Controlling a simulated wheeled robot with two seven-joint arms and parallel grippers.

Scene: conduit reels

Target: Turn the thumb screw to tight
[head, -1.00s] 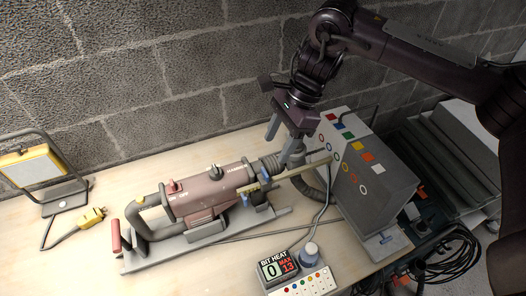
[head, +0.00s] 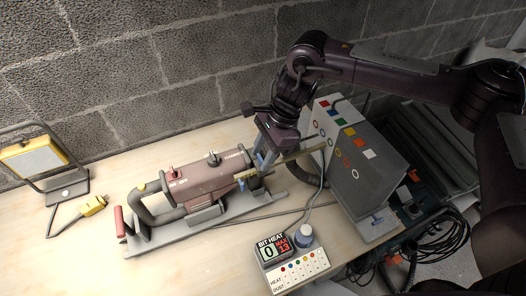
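A dull red drill (head: 205,181) lies on a grey cradle on the table, with a grey handle at its left end. Two small blue parts sit by this bar, a lower one (head: 241,184) and an upper one (head: 258,160); I cannot tell for certain which is the thumb screw. My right gripper (head: 265,160) points down at the upper blue part, its fingers partly covering that area. Whether the fingers touch or grip it is unclear. My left gripper is not in view.
A grey box (head: 362,185) with coloured marks stands to the right. A bit heat display (head: 275,248) and a white label panel (head: 297,270) are at the front, beside a blue-white knob (head: 304,234). A work lamp (head: 35,160) and yellow plug (head: 93,205) are at left.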

